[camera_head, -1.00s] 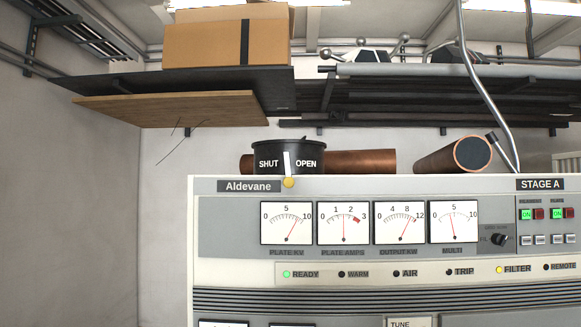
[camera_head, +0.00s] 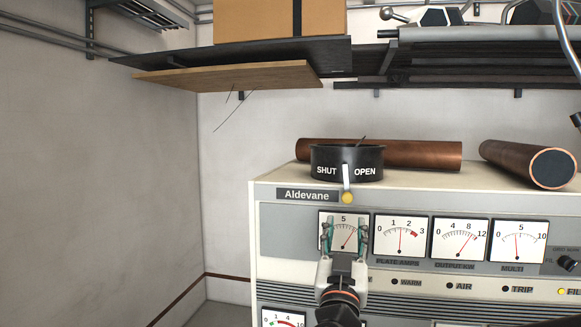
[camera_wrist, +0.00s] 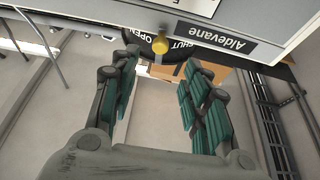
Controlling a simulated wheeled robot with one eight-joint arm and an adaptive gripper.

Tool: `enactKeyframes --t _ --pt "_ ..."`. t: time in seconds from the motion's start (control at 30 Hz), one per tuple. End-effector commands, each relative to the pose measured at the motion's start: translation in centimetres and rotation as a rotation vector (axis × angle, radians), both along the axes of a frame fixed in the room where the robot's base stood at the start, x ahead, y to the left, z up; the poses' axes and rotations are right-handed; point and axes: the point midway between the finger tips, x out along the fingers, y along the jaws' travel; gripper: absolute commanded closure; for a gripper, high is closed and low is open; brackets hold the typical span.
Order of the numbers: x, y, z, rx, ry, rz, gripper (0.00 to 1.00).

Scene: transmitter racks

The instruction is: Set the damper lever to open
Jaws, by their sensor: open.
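The damper lever is a short white bar with a yellow knob (camera_head: 347,197) at its lower end. It hangs at the front of a black round damper collar (camera_head: 368,163) marked SHUT on the left and OPEN on the right. The lever points down, between the two words. The yellow knob also shows in the wrist view (camera_wrist: 160,45), near the top middle, beyond the fingertips. My gripper (camera_head: 344,228) is open and empty, below the knob and in front of the leftmost meter. Its green-padded fingers (camera_wrist: 158,72) stand either side of the knob's line, apart from it.
The grey Aldevane cabinet (camera_head: 390,195) carries a row of meters and lamps. Copper pipes (camera_head: 425,155) lie on its top, behind and right of the collar. A shelf with a wooden board (camera_head: 225,75) and a cardboard box (camera_head: 260,25) is above. The left side is clear.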

Motion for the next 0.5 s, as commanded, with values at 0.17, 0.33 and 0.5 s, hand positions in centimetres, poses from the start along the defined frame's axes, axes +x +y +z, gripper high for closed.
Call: enactKeyframes --t 0.17,0.33,0.5 --pt "3.2 -1.0 1.5 -0.001 0.0 -0.003 0.57" --pt "6.1 -2.0 2.8 -0.001 0.0 -0.002 0.57" --pt "8.7 -2.8 3.9 -0.002 0.001 -0.001 0.57"
